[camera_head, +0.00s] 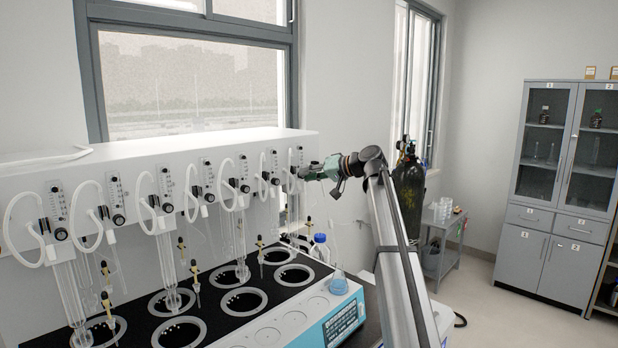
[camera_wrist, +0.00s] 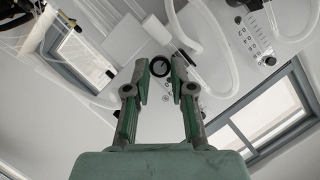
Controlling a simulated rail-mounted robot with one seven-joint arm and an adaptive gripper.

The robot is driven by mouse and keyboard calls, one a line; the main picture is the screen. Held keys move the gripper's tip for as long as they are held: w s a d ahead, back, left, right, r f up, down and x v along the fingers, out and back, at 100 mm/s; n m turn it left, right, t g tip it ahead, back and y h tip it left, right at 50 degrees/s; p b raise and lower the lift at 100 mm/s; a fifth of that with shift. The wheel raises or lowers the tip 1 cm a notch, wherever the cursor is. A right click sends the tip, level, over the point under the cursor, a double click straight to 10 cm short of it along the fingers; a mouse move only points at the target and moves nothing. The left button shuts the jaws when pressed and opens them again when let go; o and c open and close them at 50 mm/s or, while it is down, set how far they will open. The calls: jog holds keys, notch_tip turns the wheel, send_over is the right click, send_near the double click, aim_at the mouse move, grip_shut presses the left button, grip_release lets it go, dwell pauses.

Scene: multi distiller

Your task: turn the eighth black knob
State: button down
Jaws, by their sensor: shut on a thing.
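The white distiller panel (camera_head: 130,170) carries a row of black knobs, each below a small flow gauge. My gripper (camera_head: 303,174) is at the right end of this row and hides the knob there. In the wrist view my gripper (camera_wrist: 160,72) has its two green fingers around a round black knob (camera_wrist: 160,66), one on each side, and is shut on it. A neighbouring black knob (camera_wrist: 269,60) shows at the upper right of the wrist view. The knob's turn angle cannot be told.
White hoses (camera_head: 88,205) loop from the panel near the knobs, with glass tubes below. A black heating bench (camera_head: 215,318) with round wells stands underneath. A dark gas cylinder (camera_head: 408,190) stands behind my arm.

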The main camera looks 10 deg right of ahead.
jog(key=m+y, duration=0.1)
jog(key=m, duration=0.1)
jog(key=m+y, duration=0.1)
jog(key=m, duration=0.1)
jog(key=m+y+b, duration=0.1)
jog(key=m, duration=0.2)
jog(key=shift+w+d+f+y, duration=0.1)
jog(key=shift+w+f+y, duration=0.05)
jog(key=shift+f+y, duration=0.2)
dwell(0.5)
jog(key=c, duration=1)
grip_release()
jog(key=v, duration=1.2)
